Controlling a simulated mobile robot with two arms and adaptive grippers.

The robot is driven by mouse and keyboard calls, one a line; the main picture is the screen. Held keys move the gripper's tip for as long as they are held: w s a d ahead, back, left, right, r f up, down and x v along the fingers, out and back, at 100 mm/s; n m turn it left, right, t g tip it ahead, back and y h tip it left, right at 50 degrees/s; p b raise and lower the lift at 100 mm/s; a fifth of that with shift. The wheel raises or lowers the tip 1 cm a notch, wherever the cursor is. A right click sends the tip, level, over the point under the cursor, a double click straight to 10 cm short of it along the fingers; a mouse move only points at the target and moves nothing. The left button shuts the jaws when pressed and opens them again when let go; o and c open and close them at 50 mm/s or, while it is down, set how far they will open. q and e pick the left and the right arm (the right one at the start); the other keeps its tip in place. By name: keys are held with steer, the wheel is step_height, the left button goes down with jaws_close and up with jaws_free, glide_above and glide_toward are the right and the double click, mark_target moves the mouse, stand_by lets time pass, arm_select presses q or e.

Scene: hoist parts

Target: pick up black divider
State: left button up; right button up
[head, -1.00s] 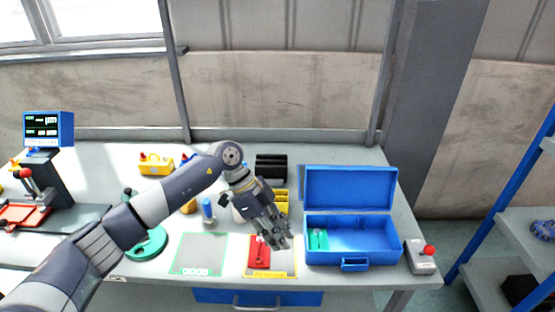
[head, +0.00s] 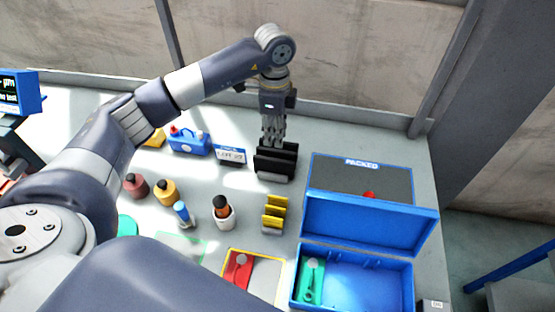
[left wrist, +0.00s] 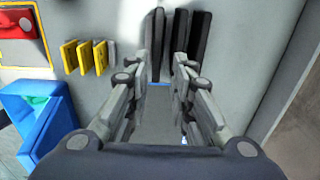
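Several black dividers (head: 276,162) stand upright side by side on the grey table in the head view, behind the yellow dividers. They also show in the left wrist view (left wrist: 199,38) as dark upright plates with gaps between them. My left gripper (head: 272,140) points down at the dividers from behind, its fingertips close to their top edges. In the left wrist view its two fingers (left wrist: 163,80) are apart, with a black plate showing beyond the gap. I cannot tell whether they touch it. My right gripper is not in view.
Yellow dividers (head: 274,214) stand in front of the black ones. An open blue case (head: 358,222) is at the right, with a green part (head: 312,280) inside.

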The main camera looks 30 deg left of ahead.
mark_target(273, 159)
arm_select(q)
steer(key=shift+s+f, duration=0.25)
steer(key=shift+f, duration=0.85)
steer(key=shift+w+a+f+p, duration=0.1)
steer(key=shift+f+p, duration=0.4)
steer(key=shift+f, duration=0.15)
step_height(273, 159, down, 4)
steer(key=shift+r+p, duration=0.2)
steer(key=shift+p, duration=0.55)
steer(key=shift+f, duration=0.5)
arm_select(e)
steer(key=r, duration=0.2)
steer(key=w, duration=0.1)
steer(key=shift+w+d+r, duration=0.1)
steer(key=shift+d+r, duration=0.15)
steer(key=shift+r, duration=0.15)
arm_select(q)
steer(key=c, duration=0.5)
